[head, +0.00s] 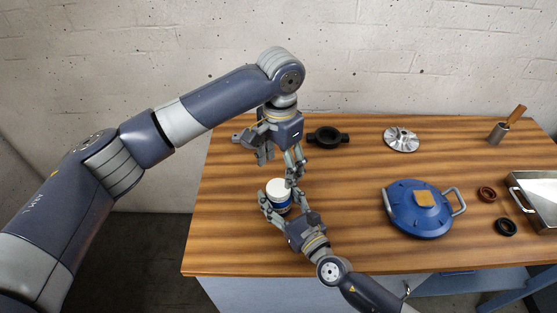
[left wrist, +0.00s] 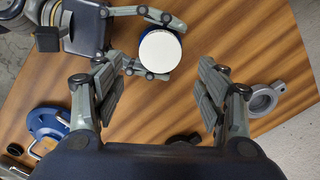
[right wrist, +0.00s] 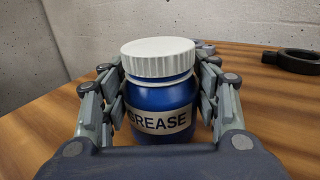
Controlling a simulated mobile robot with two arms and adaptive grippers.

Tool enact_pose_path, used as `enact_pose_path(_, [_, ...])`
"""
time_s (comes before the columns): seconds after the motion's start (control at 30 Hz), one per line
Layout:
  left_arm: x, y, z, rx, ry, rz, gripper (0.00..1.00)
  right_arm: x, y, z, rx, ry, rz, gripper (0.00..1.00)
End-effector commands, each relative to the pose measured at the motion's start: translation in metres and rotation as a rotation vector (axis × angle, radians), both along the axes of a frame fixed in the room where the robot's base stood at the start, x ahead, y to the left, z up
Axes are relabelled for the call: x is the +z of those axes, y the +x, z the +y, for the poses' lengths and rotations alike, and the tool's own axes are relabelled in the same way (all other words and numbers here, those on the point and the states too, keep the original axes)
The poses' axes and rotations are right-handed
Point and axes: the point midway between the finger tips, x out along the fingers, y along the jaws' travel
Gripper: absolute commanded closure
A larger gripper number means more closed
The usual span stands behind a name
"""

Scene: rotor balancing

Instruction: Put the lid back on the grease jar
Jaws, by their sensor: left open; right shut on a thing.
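The grease jar (head: 277,205) is a blue jar with a label, upright on the wooden table; it also shows in the right wrist view (right wrist: 160,97). Its white ribbed lid (right wrist: 158,58) sits level on the jar's mouth; I cannot tell how tight it is. The lid also shows from above in the left wrist view (left wrist: 160,51). My right gripper (head: 281,203) is shut around the jar's body, with a finger on each side. My left gripper (head: 280,167) is open and empty, above and behind the jar, apart from the lid.
A blue round cover (head: 402,213) with handles and a tan block on top stands to the right. A black ring part (head: 327,132) and a silver impeller (head: 401,139) lie at the back. Small rings (head: 506,227) and a metal tray (head: 543,198) are at far right. The middle is clear.

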Motion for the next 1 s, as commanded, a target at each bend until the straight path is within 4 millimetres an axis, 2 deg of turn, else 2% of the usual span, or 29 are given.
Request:
enact_pose_path(0.8, [0.009,-0.001,0.002,1.434,0.004,-0.005,0.34,-0.001,-0.001,0.000,0.001,-0.001,0.003,1.00])
enact_pose_path(1.0, [0.011,-0.002,0.002,1.747,0.004,-0.007,0.34,-0.001,-0.001,0.000,0.001,0.000,0.002,1.00])
